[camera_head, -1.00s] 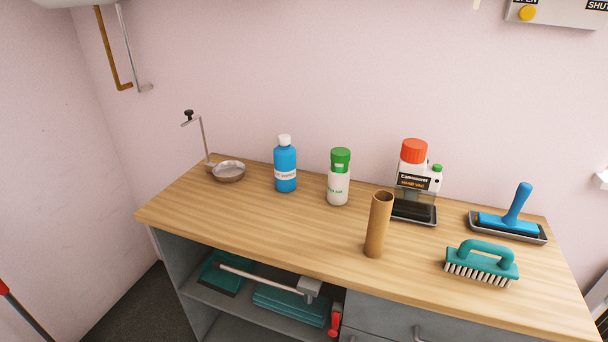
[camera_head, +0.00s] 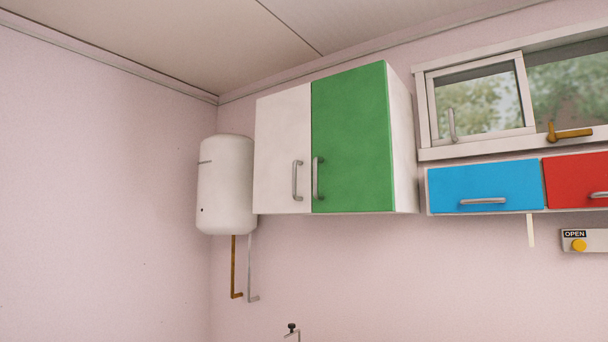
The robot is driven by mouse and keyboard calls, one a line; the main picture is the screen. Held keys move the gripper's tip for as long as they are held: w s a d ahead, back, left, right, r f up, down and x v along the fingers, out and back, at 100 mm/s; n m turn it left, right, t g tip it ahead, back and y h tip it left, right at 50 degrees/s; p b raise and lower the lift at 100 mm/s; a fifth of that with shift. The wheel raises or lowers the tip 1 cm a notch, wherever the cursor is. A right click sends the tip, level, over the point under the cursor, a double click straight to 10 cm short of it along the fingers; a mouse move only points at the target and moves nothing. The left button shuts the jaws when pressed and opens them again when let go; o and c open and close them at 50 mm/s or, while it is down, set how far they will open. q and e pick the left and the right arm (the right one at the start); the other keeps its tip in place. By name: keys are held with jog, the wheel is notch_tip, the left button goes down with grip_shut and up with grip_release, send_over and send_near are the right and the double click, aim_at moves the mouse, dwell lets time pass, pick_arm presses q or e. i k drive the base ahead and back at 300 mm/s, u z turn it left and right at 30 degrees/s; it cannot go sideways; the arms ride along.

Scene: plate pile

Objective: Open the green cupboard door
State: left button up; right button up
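The green cupboard door (camera_head: 350,140) is the right-hand door of a white wall cupboard (camera_head: 402,140) high on the pink wall. It is shut. Its grey vertical handle (camera_head: 318,179) sits low on the door's left edge. The white left-hand door (camera_head: 284,150) is also shut, with its own handle (camera_head: 297,180) close beside the green door's handle. Neither of my grippers shows in the head view.
A white water heater (camera_head: 226,184) with pipes hangs left of the cupboard. To the right are a window (camera_head: 481,97), a blue drawer (camera_head: 487,186), a red drawer (camera_head: 578,180) and an OPEN button panel (camera_head: 581,242). The wall below the cupboard is clear.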

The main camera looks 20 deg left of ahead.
aim_at(352, 165)
jog(key=u, duration=0.2)
jog(key=k, duration=0.3)
jog(key=z, duration=0.15)
jog(key=i, duration=1.15)
jog(key=u, duration=0.85)
